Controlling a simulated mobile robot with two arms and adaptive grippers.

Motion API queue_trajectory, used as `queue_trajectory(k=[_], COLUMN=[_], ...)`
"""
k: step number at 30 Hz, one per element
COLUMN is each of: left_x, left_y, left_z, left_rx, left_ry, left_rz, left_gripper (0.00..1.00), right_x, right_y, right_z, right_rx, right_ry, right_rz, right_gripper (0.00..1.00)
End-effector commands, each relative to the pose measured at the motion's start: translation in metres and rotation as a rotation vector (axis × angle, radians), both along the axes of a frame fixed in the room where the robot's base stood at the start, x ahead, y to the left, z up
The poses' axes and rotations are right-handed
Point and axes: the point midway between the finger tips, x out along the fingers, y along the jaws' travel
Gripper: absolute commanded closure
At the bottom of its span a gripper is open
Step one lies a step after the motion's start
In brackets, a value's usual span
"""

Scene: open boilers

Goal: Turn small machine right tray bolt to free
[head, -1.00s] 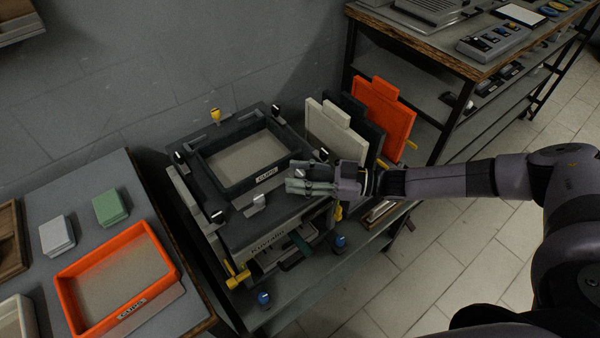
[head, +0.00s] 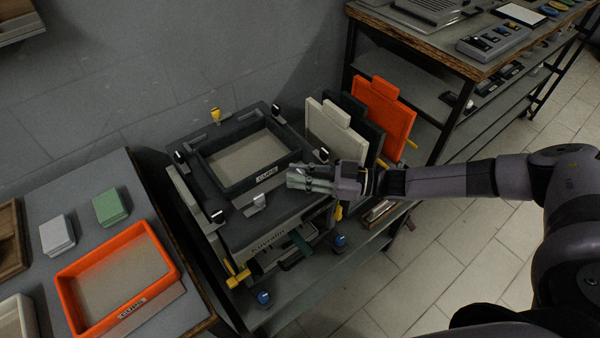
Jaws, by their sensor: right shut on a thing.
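The small machine (head: 275,220) stands on a bench in the middle of the head view, with a dark tray (head: 212,172) labelled "CUPS" on its top. Black knobs with white marks sit around the tray; one is at the front left (head: 217,216) and one at the right (head: 324,154). My right gripper (head: 298,178) reaches in from the right at the machine's front right corner and is shut on the right tray bolt, which its fingers mostly hide. My left gripper is out of view.
A left table carries an orange tray (head: 70,290) and small grey and green blocks. Cream, dark and orange panels (head: 385,115) stand upright behind my right gripper. A yellow knob (head: 338,213) and blue knobs (head: 263,298) are low on the machine. Tiled floor is clear at right.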

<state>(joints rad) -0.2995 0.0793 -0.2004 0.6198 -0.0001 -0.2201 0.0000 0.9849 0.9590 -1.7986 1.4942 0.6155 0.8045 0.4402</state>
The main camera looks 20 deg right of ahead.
Motion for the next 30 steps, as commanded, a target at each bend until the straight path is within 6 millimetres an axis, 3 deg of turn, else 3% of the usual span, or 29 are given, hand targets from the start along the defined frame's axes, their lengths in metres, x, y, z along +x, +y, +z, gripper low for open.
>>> queue_trajectory(k=[14,30], left_x=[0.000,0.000], left_y=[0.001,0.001], left_z=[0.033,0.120], left_rx=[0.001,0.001], left_ry=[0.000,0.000], left_rz=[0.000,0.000], left_gripper=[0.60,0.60], right_x=[-0.002,-0.003], right_y=[0.000,0.001], right_z=[0.003,0.006], right_rx=[0.000,0.001], right_ry=[0.008,0.015], right_rz=[-0.213,-0.657], right_gripper=[1.00,1.00])
